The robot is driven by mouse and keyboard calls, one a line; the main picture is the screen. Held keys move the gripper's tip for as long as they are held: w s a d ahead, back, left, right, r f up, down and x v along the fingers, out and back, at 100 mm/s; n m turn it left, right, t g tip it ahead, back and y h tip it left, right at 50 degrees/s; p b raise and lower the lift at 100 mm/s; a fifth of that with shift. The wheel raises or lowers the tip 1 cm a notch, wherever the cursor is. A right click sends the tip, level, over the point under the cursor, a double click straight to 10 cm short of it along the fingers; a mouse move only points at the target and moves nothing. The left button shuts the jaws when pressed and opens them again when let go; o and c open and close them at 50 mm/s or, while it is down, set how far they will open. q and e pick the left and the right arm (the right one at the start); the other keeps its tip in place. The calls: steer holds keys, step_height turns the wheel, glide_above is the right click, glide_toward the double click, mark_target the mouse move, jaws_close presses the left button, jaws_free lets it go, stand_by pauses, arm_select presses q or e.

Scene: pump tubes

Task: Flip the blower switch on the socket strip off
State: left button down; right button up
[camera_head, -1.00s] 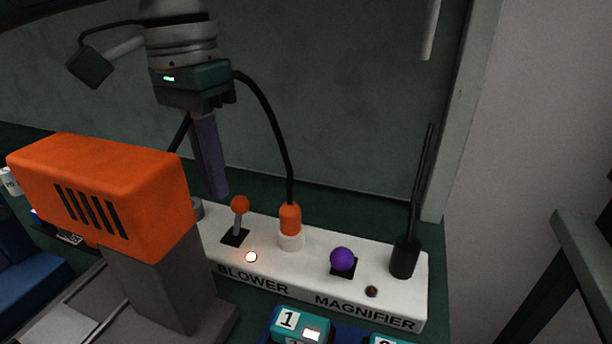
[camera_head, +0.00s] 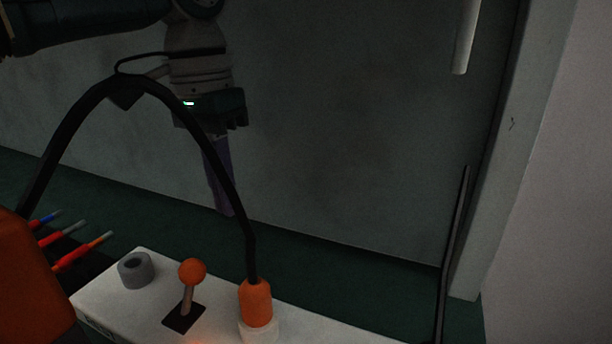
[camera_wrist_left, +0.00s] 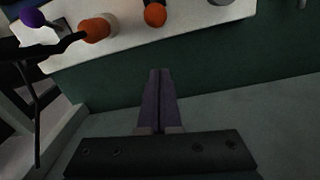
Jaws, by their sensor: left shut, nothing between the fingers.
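The white socket strip (camera_head: 110,300) stands low in the head view, its front side mostly cut off by the frame. The blower switch (camera_head: 192,272) is a lever with an orange ball on a black square plate; an orange glow shows at the frame's bottom edge below it. My left gripper (camera_head: 227,212) is shut and empty, fingers pointing down, behind the strip and apart from the switch. In the left wrist view the shut fingertips (camera_wrist_left: 160,72) are over the green surface, and the orange ball (camera_wrist_left: 155,15) is at the top edge. My right gripper is not in view.
An orange plug (camera_head: 256,303) with a black arching cable stands right of the switch. A grey ring (camera_head: 135,269) sits to its left. A purple ball (camera_wrist_left: 31,17) shows in the wrist view. An orange housing (camera_head: 30,280) and coloured tubes (camera_head: 80,250) are at left; a grey wall (camera_head: 340,130) rises behind.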

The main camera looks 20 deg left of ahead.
mark_target(192, 281)
arm_select(q)
steer(key=f, duration=0.2)
steer(key=f+b, duration=0.1)
steer(key=f, duration=0.4)
steer(key=shift+s+d+f+b, duration=0.1)
steer(key=shift+d+f+b, duration=0.1)
steer(key=shift+d+b, duration=0.1)
steer(key=shift+s+a+r+p, duration=0.3)
steer(key=shift+s+r+p, duration=0.25)
steer(key=shift+s+p, duration=0.2)
steer(key=shift+s+a+r+p, duration=0.15)
steer(key=shift+s+p, duration=0.1)
steer(key=shift+s, duration=0.3)
steer(key=shift+s+a+r+p, duration=0.1)
steer(key=shift+s+p, duration=0.1)
steer(key=shift+s, duration=0.3)
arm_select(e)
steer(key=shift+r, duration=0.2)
arm_select(q)
steer(key=shift+w, duration=0.15)
